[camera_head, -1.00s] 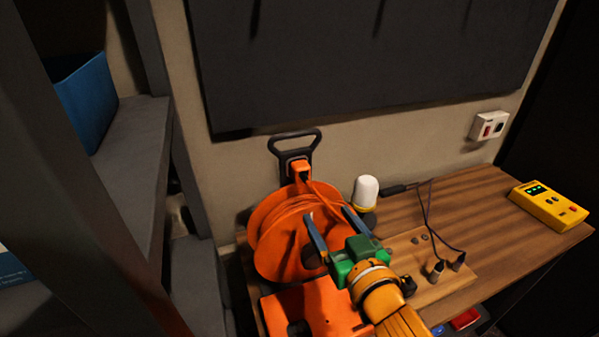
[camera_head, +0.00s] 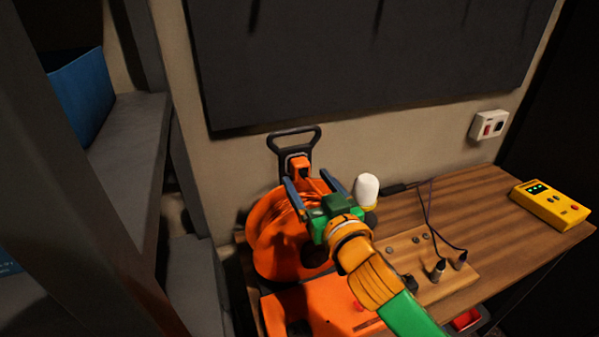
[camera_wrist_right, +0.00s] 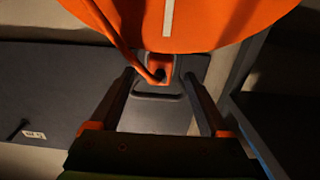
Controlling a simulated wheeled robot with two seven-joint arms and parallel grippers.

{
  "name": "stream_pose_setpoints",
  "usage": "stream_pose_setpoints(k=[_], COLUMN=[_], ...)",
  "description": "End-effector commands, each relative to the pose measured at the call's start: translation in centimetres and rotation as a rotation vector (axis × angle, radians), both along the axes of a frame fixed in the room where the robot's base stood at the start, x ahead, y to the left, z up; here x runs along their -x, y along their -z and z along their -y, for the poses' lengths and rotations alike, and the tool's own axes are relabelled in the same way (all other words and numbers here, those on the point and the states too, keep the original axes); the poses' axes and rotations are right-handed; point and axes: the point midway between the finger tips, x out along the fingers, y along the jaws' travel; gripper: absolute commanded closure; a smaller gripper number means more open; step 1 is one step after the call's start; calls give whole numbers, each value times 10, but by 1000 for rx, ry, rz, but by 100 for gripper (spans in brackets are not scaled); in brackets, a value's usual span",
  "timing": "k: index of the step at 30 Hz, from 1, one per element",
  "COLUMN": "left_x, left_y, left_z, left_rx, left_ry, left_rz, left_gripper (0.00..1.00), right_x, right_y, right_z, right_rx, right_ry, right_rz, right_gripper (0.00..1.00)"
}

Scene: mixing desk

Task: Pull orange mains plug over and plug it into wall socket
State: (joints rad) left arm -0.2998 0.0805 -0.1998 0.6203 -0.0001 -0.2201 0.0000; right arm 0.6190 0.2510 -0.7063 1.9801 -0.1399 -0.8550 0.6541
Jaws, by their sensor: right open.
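The orange mains plug (camera_head: 298,166) sits at the top of the orange cable reel (camera_head: 265,232), against the reel's black handle (camera_head: 294,139). Its orange cable runs down to the reel. My right gripper (camera_head: 310,182) is open just below and in front of the plug, with nothing between its fingers. In the right wrist view the plug (camera_wrist_right: 160,66) shows ahead, roughly between the open fingertips (camera_wrist_right: 160,82) and beyond them. The wall socket (camera_head: 489,125) is a white plate with a red switch on the wall at the right. My left gripper is not in view.
A white-topped lamp (camera_head: 366,189) stands just right of my right gripper. A wooden board (camera_head: 440,279) with thin black leads lies on the desk (camera_head: 455,205). A yellow tester (camera_head: 550,204) is at the right. The desk below the socket is mostly clear.

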Motion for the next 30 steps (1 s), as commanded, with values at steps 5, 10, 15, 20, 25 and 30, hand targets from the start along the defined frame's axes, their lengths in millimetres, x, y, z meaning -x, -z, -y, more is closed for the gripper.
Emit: stream_pose_setpoints(k=[5, 10, 15, 20, 25, 30], left_x=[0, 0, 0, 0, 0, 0], left_y=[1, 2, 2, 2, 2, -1], left_z=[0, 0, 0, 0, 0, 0], left_rx=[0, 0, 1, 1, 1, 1], left_ry=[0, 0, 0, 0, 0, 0], left_rz=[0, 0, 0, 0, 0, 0], left_gripper=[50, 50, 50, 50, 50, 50], right_x=[-20, -29, -30, -30, -30, -30], right_y=[-1, -1, -1, -1, -1, -1], right_z=[-8, -12, -12, -12, -12, -12], right_rx=[-1, 0, -1, -1, -1, -1], right_ry=[1, 0, -1, 0, 0, 0], right_rz=[1, 1, 1, 0, 0, -2], right_gripper=[20, 20, 20, 20, 20, 20])
